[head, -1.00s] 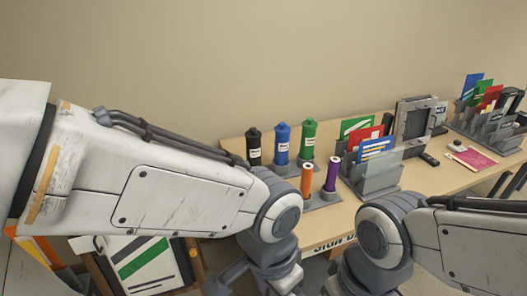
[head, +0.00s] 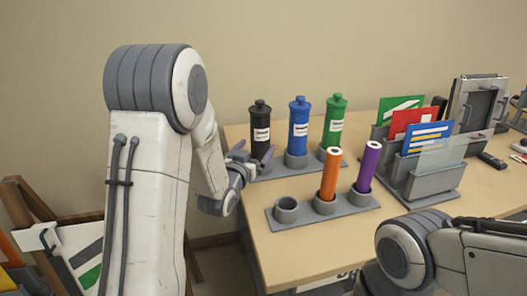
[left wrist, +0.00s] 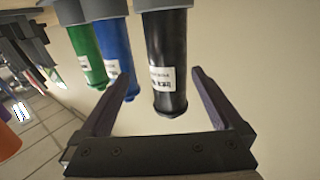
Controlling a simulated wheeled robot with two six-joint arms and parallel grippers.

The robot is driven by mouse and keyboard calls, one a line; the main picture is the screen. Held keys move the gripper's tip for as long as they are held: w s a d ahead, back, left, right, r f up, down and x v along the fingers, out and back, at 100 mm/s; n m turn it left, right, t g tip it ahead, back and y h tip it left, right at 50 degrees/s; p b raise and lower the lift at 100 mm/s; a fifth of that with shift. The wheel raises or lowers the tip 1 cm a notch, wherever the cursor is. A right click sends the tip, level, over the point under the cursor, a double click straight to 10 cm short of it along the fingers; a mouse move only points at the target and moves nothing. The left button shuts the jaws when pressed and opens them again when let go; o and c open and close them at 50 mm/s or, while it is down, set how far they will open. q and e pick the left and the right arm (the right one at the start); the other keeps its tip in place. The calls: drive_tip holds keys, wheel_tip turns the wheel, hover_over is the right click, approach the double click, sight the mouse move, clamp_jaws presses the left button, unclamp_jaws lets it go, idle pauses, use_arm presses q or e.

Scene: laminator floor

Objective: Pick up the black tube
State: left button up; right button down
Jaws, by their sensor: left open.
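The black tube (head: 260,132) stands upright in the left cup of the back holder, with a white label on its side. In the left wrist view the black tube (left wrist: 165,62) lies between the two finger tips, which do not touch it. My left gripper (head: 252,157) is open, low beside the black tube. Its two fingers also show in the left wrist view (left wrist: 155,100), with a gap on each side of the tube. My right arm (head: 420,255) is at the lower right; its gripper is out of frame.
A blue tube (head: 298,127) and a green tube (head: 333,122) stand right of the black one. In front, a grey holder (head: 300,218) has an empty left cup, an orange tube (head: 330,175) and a purple tube (head: 368,167). Card racks (head: 430,183) stand further right.

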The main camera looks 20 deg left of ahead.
sight(258, 140)
use_arm(q)
drive_tip(key=w, duration=0.2)
drive_tip(key=w+a+p, duration=0.1)
drive_tip(key=w, duration=0.1)
drive_tip(key=shift+w+r, duration=0.15)
drive_tip(key=shift+w, duration=0.1)
drive_tip(key=w, duration=0.2)
drive_tip(key=w+p, duration=0.1)
drive_tip(key=w, duration=0.3)
drive_tip(key=shift+w+a+f, duration=0.1)
drive_tip(key=shift+a+f, duration=0.05)
drive_tip(key=shift+f, duration=0.2)
drive_tip(key=c, duration=1.5)
drive_tip(key=shift+r, duration=0.15)
clamp_jaws()
drive_tip(key=shift+r, duration=0.1)
